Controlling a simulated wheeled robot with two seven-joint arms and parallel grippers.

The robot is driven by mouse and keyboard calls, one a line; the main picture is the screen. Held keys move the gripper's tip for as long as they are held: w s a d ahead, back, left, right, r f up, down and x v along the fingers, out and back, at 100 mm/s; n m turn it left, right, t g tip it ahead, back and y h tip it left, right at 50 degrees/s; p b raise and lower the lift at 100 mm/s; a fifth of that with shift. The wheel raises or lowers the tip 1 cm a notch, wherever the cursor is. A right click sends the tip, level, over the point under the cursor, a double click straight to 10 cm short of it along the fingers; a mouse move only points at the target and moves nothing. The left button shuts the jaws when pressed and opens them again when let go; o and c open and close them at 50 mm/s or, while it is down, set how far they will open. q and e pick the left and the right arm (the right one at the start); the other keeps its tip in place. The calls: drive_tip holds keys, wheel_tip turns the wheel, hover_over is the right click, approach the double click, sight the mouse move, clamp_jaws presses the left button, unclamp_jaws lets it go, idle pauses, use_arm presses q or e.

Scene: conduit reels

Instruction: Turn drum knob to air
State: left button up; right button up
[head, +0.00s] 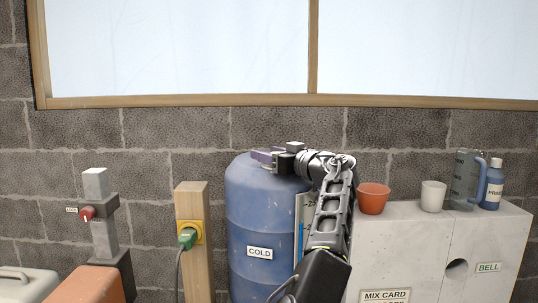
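The blue drum (262,214) stands upright against the wall in the middle of the head view, with a label reading COLD on its front. Whether the gripper is open or shut is unclear. No drum knob or "air" mark can be made out; the gripper and arm cover part of the drum's top and right side.
Left of the drum are a wooden post (193,264) with a green plug (187,238) and a grey post (97,185) with a red knob (87,213). At right, a pale cabinet (430,235) carries an orange pot (372,198), white cup (433,196), jug (463,178) and blue bottle (492,186).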

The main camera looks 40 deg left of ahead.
use_arm(q)
drive_tip(key=shift+d+f+b, duration=0.15)
drive_tip(key=shift+d+b, duration=0.3)
drive_tip(key=shift+d, duration=0.05)
drive_tip(key=d+b, duration=0.1)
drive_tip(key=d, duration=0.1)
drive_tip(key=d+b, duration=0.1)
drive_tip(key=d, duration=0.1)
drive_tip(key=s+d+b, duration=0.1)
drive_tip(key=d, duration=0.1)
drive_tip(key=shift+d, duration=0.1)
drive_tip(key=shift+s+d, duration=0.15)
drive_tip(key=shift+d, duration=0.15)
